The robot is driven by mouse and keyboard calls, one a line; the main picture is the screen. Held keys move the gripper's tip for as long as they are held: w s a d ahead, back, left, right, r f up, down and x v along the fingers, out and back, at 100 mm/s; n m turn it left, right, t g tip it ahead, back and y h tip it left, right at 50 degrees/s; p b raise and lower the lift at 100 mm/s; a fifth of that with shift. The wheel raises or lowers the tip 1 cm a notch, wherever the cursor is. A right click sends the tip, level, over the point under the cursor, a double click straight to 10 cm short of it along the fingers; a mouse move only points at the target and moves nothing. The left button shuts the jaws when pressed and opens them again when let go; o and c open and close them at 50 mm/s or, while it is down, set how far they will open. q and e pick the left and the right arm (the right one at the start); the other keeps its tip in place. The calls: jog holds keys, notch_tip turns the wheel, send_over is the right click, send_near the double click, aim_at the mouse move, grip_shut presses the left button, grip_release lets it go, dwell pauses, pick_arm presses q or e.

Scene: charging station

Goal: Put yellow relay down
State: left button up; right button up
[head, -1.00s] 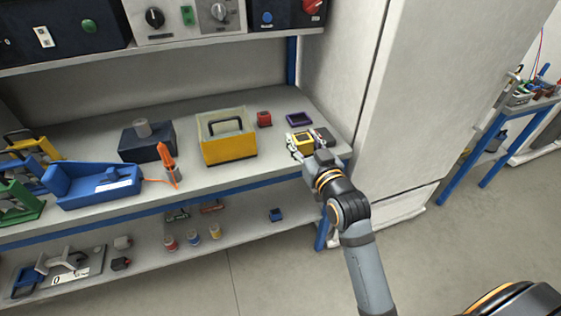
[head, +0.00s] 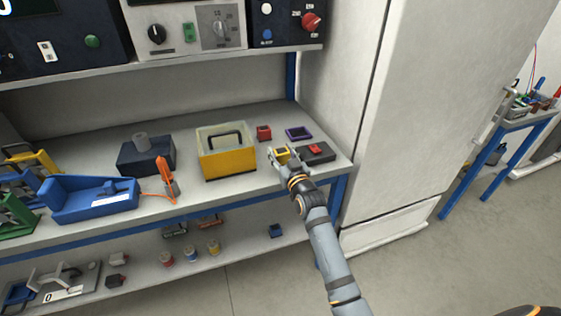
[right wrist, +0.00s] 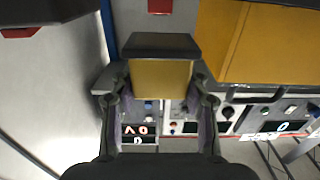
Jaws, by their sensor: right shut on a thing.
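The yellow relay (head: 282,151) is at the right part of the workbench's upper shelf, between the yellow case and a dark box with a red piece on it. My right gripper (head: 278,157) is shut on it and hides part of it. In the right wrist view the yellow relay (right wrist: 160,78) shows a yellow face and a dark end between the two fingers (right wrist: 159,98). I cannot tell whether it touches the shelf. My left gripper is not in view.
A yellow case (head: 228,165) with a handle stands left of the relay. Behind are a red block (head: 263,132) and a purple-rimmed tray (head: 298,137). The dark box (head: 321,156) is close on the right. A tall white cabinet (head: 410,100) stands beyond the bench end.

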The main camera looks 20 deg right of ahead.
aim_at(281, 161)
jog(key=f, duration=0.2)
jog(key=w+f, duration=0.1)
jog(key=shift+f, duration=0.35)
jog(key=shift+s, duration=0.1)
jog(key=shift+f, duration=0.3)
jog(key=o, duration=1.2)
jog(key=shift+r, duration=0.1)
jog(key=s, duration=1)
jog(key=shift+s+b, duration=0.25)
jog(key=shift+b, duration=0.15)
